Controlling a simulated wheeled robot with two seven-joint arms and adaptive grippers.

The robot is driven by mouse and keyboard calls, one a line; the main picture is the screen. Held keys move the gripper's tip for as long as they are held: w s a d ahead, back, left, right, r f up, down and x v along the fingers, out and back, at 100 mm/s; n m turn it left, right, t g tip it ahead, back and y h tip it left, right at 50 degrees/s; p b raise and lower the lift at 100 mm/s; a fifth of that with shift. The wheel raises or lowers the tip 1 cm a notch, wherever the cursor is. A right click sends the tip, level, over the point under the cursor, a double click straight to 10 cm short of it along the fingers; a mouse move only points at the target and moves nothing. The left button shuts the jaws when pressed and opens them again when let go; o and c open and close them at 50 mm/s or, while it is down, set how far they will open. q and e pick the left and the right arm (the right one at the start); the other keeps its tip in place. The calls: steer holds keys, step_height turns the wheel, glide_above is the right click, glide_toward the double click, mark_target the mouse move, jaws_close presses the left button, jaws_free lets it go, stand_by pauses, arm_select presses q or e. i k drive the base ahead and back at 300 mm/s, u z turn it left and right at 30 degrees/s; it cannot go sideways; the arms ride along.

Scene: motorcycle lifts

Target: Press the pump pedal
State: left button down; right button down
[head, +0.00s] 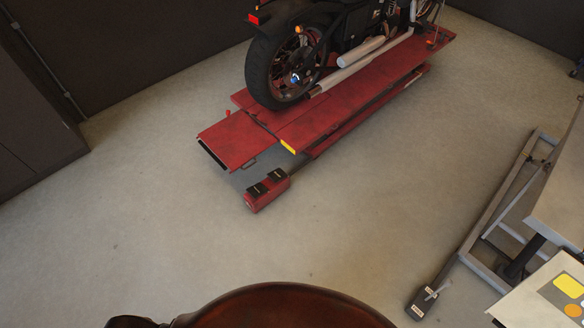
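A red foot-pedal unit (250,206) with two black pedals (266,183) sits on the floor at the near end of the red motorcycle lift (235,140). A second, dark pedal unit (421,302) with pale labels and a small light lever lies on the floor at the lower right, at the near end of a grey lift frame (470,240). I cannot tell from the picture which one is the pump pedal. Nothing touches either unit. Neither of my grippers shows in the head view.
A black motorcycle (345,30) stands on the red lift, its rear wheel (285,70) toward me. A grey cabinet (35,120) stands at the left. A grey table-like surface (562,205) and a panel with yellow and orange marks (560,290) are at the right. The middle floor is clear.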

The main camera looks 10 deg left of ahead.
mark_target(279, 174)
steer(key=u, duration=0.45)
steer(key=i, duration=0.9)
steer(key=u, duration=0.7)
